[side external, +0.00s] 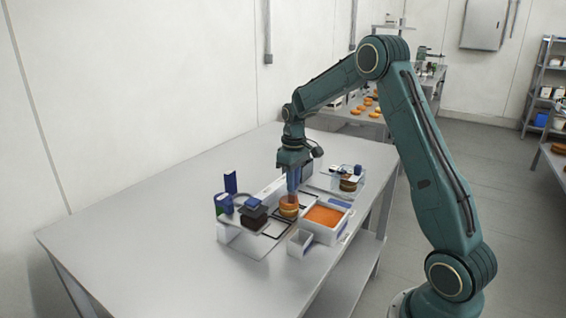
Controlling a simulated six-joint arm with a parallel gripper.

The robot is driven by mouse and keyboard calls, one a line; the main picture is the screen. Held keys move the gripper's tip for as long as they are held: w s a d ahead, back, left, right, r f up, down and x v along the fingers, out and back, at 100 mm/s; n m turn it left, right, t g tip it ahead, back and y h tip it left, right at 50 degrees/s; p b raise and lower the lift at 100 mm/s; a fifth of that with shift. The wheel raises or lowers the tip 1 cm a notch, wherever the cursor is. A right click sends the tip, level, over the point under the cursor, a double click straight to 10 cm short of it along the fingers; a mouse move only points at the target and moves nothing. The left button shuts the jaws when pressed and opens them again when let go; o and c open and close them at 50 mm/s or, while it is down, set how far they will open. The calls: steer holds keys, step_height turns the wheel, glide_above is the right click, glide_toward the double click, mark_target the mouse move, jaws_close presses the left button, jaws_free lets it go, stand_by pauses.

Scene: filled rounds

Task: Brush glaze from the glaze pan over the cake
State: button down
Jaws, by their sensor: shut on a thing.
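The cake (289,211) is a round golden-brown piece on a dark-edged place on the table, near the middle of the work area. The glaze pan (346,222) is a white rectangular tub filled with orange glaze, just to the right of the cake. My gripper (293,178) points down directly above the cake. It is shut on a narrow blue upright thing, apparently the brush (293,190). Its lower end is at or just above the cake's top; I cannot tell whether it touches.
Left of the cake is a stand (233,217) with dark and blue blocks. A small white box (299,243) stands in front of the pan. Behind is a clear container (350,183) with a brown round inside. The table's left side (130,220) is bare.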

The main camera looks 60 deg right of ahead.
steer(key=shift+w+d, duration=0.35)
steer(key=shift+d, duration=0.4)
steer(key=shift+w+d, duration=0.35)
steer(key=shift+d, duration=0.4)
steer(key=shift+s+a, duration=0.3)
steer(key=shift+a, duration=0.3)
steer(key=shift+s+a, duration=0.25)
steer(key=shift+a, duration=0.35)
steer(key=shift+s+a, duration=0.3)
steer(key=shift+a, duration=0.3)
steer(key=shift+a+r, duration=0.1)
steer(key=shift+r, duration=3.95)
steer(key=shift+s, duration=0.1)
